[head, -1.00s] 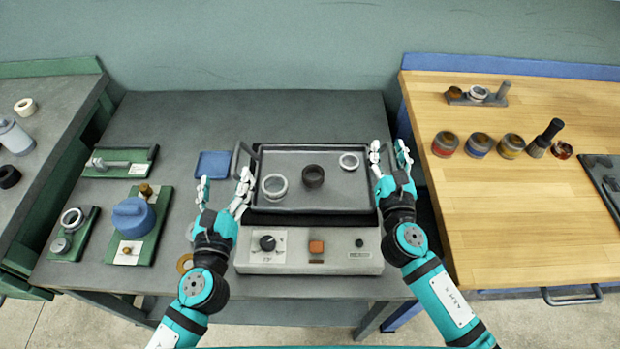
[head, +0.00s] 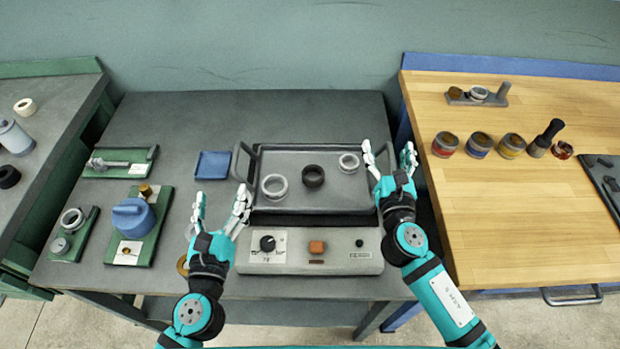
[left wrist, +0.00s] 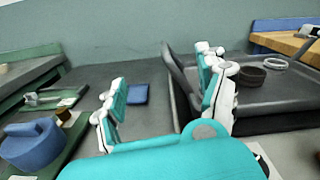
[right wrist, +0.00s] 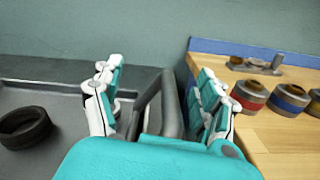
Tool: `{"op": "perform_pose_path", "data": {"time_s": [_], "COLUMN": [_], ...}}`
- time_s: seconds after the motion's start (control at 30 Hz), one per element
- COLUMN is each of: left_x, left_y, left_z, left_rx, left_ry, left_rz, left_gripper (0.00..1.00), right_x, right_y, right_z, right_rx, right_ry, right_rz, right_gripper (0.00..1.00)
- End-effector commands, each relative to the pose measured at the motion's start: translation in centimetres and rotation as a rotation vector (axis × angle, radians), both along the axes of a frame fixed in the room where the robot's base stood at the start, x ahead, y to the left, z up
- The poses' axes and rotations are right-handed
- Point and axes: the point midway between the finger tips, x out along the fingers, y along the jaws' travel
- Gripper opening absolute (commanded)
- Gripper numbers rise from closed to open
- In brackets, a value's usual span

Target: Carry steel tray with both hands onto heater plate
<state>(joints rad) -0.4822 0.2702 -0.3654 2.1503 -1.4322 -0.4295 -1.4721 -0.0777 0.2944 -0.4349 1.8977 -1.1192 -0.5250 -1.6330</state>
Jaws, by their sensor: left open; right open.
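The dark steel tray (head: 320,198) sits on the heater (head: 300,254), whose front panel has a knob and an orange switch; the plate itself is hidden beneath the tray. The tray holds two light rings (head: 275,187) (head: 349,163) and a dark ring (head: 313,176). My left gripper (head: 221,205) is open, left of and in front of the tray's left handle (head: 238,163); the handle also shows in the left wrist view (left wrist: 178,82). My right gripper (head: 389,160) is open, with its fingers on either side of the tray's right handle (right wrist: 170,105) in the right wrist view.
A blue square dish (head: 213,165) lies left of the tray. Green fixtures with a blue pot (head: 132,217) stand further left. The wooden bench (head: 520,220) on the right holds several jars. The grey table (head: 170,120) is clear at the back left.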

Motion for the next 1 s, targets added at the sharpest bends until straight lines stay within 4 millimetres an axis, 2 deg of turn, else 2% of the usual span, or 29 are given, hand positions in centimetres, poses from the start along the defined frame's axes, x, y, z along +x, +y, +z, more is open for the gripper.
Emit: {"op": "perform_pose_path", "data": {"time_s": [0.27,0.37,0.7,0.83,1.0], "left_x": [0.0,0.0,0.0,0.0,0.0], "left_y": [0.0,0.0,0.0,0.0,0.0], "left_z": [0.0,0.0,0.0,0.0,0.0], "left_rx": [0.000,0.000,0.000,0.000,0.000], "left_ry": [0.000,0.000,0.000,0.000,0.000], "left_rz": [0.000,0.000,0.000,0.000,0.000], "left_gripper": [0.74,0.74,0.74,0.74,0.74], "right_x": [-0.5,-1.8,-9.0,-10.8,-11.9], "right_y": [0.0,0.0,0.1,0.1,0.1], "right_z": [0.0,-0.1,-0.1,-0.1,0.0], "right_rx": [0.000,0.000,0.001,0.000,-0.001], "right_ry": [0.000,0.003,0.004,0.003,0.000], "right_rz": [0.000,0.001,0.001,0.001,0.000], "right_gripper": [0.74,0.74,0.74,0.74,0.74]}}
